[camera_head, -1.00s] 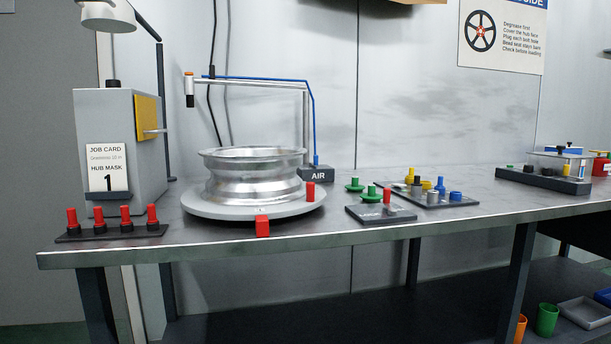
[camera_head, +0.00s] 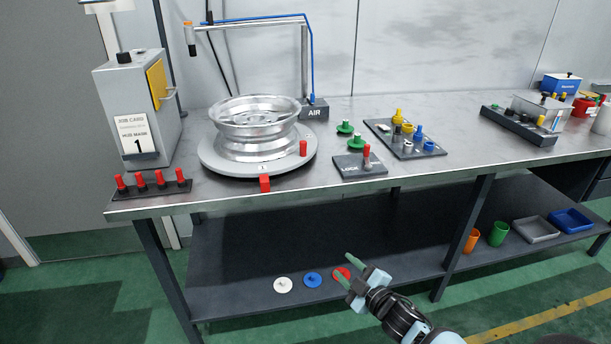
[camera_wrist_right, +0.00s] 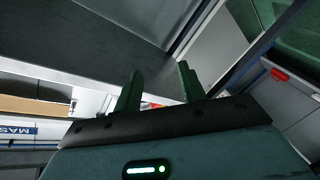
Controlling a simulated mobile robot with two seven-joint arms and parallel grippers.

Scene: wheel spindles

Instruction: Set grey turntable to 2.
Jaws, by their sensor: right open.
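The grey turntable (camera_head: 212,164) is a round disc on the bench at the left, with a silver wheel rim (camera_head: 256,128) lying on it. A small white label reading 1 (camera_head: 263,168) is on the disc's front edge, directly above a red block (camera_head: 265,184) at the bench's front. A red peg (camera_head: 303,148) stands on the disc's right side. My right gripper (camera_head: 345,268) is open and empty, in front of the bench and below its top, well apart from the turntable. Its two green fingers also show in the right wrist view (camera_wrist_right: 158,88). My left gripper is out of view.
Several red pegs (camera_head: 157,182) stand in a rack left of the turntable. The AIR stand (camera_head: 314,110) rises behind it. A small plate (camera_head: 350,172) with a red-topped lever and a tray of colored plugs (camera_head: 408,148) lie to the right. Discs (camera_head: 312,280) lie on the lower shelf.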

